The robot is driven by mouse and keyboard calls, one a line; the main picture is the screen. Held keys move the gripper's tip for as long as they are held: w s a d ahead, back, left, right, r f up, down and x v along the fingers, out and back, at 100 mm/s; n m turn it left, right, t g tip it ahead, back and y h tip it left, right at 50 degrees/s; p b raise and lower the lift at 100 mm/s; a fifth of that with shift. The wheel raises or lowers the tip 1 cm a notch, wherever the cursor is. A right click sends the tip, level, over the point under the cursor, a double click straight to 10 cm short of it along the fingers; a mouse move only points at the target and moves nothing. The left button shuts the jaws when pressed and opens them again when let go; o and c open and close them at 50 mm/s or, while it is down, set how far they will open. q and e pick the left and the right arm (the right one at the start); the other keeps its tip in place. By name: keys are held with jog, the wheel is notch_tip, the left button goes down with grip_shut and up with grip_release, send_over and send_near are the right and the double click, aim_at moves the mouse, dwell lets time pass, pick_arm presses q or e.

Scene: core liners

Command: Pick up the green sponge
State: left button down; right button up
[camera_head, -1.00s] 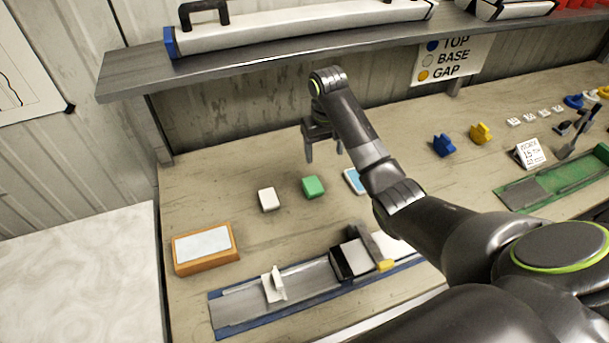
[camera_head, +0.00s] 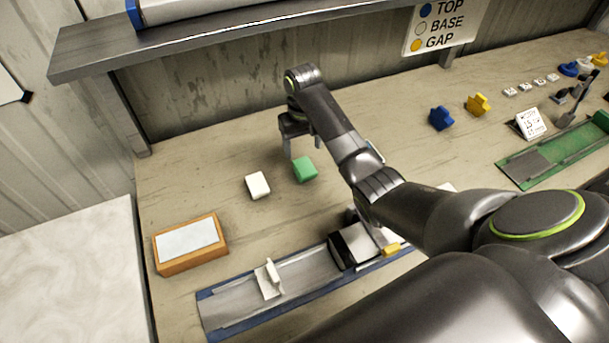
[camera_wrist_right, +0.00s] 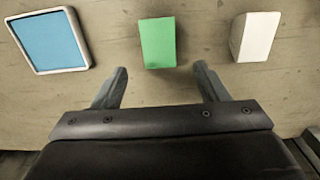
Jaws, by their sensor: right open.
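The green sponge (camera_head: 305,169) is a small green block on the wooden table, to the right of a white block (camera_head: 257,186). My right gripper (camera_head: 302,150) is over the table at the sponge's far side, fingers pointing down; part of it is hidden by its own arm. In the right wrist view the green sponge (camera_wrist_right: 158,42) lies just beyond and between the two open fingertips (camera_wrist_right: 160,78), with nothing between the fingers. My left gripper is not in view.
A blue-topped white tray (camera_wrist_right: 49,41) and the white block (camera_wrist_right: 256,37) flank the sponge. Nearer are an orange-framed box (camera_head: 190,245) and a long metal channel (camera_head: 240,302). A shelf (camera_head: 90,50) runs above the table's back. Blue and yellow pieces stand farther right.

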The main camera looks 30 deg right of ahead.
aim_at(305, 166)
notch_tip(305, 166, down, 2)
jog(key=shift+s+f, duration=0.1)
jog(key=shift+s, duration=0.05)
jog(key=shift+f, duration=0.5)
jog(key=shift+s+f+p, duration=0.1)
jog(key=shift+f+p, duration=0.25)
jog(key=shift+p, duration=0.2)
jog(key=f, duration=0.2)
jog(key=f+p, duration=0.1)
jog(key=shift+s+f, duration=0.25)
jog(key=shift+s, duration=0.05)
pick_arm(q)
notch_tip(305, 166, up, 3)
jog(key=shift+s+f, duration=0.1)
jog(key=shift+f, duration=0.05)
pick_arm(e)
jog(key=shift+f, duration=0.45)
